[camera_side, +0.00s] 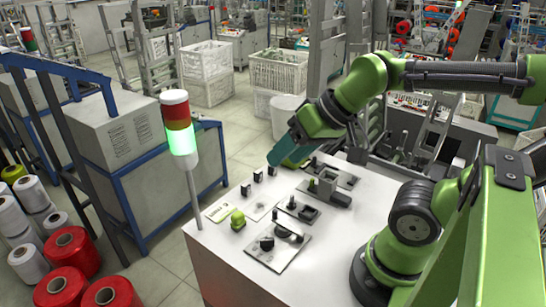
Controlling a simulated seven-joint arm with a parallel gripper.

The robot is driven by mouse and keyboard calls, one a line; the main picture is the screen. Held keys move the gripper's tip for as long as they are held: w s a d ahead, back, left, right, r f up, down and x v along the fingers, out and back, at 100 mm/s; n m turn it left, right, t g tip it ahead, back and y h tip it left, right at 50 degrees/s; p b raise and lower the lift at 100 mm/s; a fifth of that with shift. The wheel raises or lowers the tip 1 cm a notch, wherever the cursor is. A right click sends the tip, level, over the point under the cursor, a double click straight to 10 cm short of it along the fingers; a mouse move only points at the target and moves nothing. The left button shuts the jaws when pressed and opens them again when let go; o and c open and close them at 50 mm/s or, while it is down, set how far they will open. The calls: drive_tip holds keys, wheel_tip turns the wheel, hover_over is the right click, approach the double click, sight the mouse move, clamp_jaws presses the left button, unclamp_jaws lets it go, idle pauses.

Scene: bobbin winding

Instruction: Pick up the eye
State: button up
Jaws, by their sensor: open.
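My gripper (276,158) hangs at the end of the green arm, above the far edge of the white table (215,262). It is open; its fingertips are small and hard to make out, and nothing shows held in it. Several small black pieces stand in a row along the table's left back edge: one black piece (245,190), a second black piece (258,176) and a third black piece (272,170), which is nearest below my gripper. I cannot tell which small part is the eye.
A grey plate (265,257) with black parts lies at the front, with other fixtures (327,188) behind it. A yellow-green knob (238,219) sits near a card (219,210). A lit signal tower (180,130) rises at the left corner.

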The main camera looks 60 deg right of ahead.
drive_tip(key=w+d+f+n+g+h, duration=0.15)
drive_tip(key=w+d+f+g, duration=0.25)
drive_tip(key=w+d, duration=0.65)
drive_tip(key=w+d+f+n+g+h, duration=0.1)
drive_tip(key=w+d+f+n+g, duration=0.2)
drive_tip(key=w+d, duration=0.7)
drive_tip(key=shift+m+y, duration=0.25)
drive_tip(key=shift+m, duration=0.2)
drive_tip(key=s+d+f, duration=0.1)
drive_tip(key=f, duration=0.2)
drive_tip(key=s+f, duration=0.1)
drive_tip(key=f, duration=0.3)
drive_tip(key=d+f, duration=0.1)
drive_tip(key=f, duration=0.3)
drive_tip(key=shift+s+d+f, duration=0.1)
drive_tip(key=shift+s+d, duration=0.25)
drive_tip(key=shift+s, duration=0.05)
drive_tip(key=shift+w+a+f, duration=0.1)
drive_tip(key=shift+f, duration=1.4)
drive_tip(key=shift+w+a+f, duration=0.1)
drive_tip(key=shift+f, duration=1.4)
drive_tip(key=shift+c, duration=0.4)
